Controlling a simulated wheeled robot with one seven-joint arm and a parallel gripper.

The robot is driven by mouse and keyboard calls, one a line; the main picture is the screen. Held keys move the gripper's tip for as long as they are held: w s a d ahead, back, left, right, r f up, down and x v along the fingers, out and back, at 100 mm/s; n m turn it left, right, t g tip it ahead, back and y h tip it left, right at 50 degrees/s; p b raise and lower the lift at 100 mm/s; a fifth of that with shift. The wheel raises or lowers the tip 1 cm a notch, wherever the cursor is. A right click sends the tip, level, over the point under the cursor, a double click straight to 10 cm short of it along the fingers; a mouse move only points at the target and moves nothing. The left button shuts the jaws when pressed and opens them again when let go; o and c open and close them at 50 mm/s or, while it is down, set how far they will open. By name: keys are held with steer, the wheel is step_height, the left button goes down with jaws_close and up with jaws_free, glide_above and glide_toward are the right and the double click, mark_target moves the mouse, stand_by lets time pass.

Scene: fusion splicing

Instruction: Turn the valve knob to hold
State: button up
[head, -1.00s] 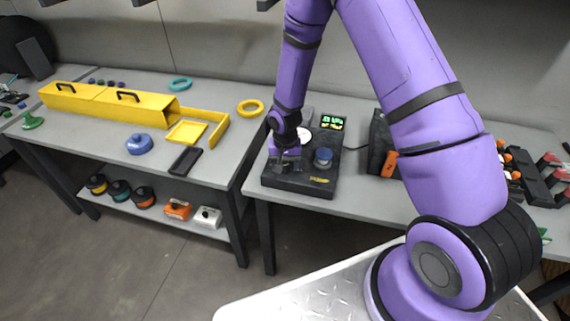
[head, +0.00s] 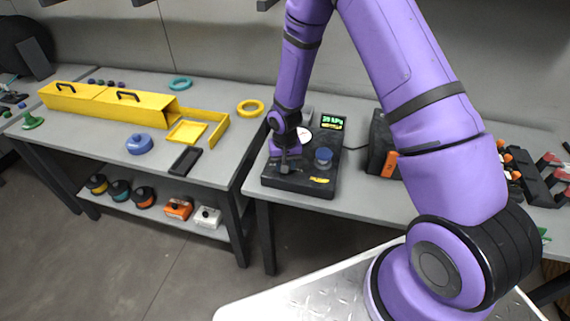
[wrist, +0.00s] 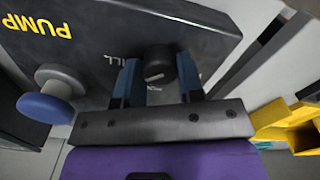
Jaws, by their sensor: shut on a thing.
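The black valve knob (wrist: 158,66) sits on the dark panel of the pump box (wrist: 100,35), between the two fingers of my gripper (wrist: 159,72) in the wrist view. My gripper is shut on the knob. A short pale mark shows on the knob's face. Part of a label reading "ILL" shows left of the knob; other labels around it are hidden. In the head view my gripper (head: 285,163) is down at the left side of the pump box (head: 300,187) and hides the knob.
A blue-capped knob (head: 323,156) stands right of my gripper on the same box; it also shows in the wrist view (wrist: 45,107). A lit green display (head: 333,122) stands behind. A yellow tray (head: 187,132) and a black slab (head: 185,160) lie on the left table.

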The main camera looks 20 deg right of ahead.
steer(key=n, duration=0.5)
steer(key=shift+n, duration=2.4)
steer(key=o, duration=0.9)
steer(key=shift+o, duration=0.2)
steer(key=shift+r, duration=0.1)
step_height(320, 180, up, 11)
steer(key=shift+f, duration=0.2)
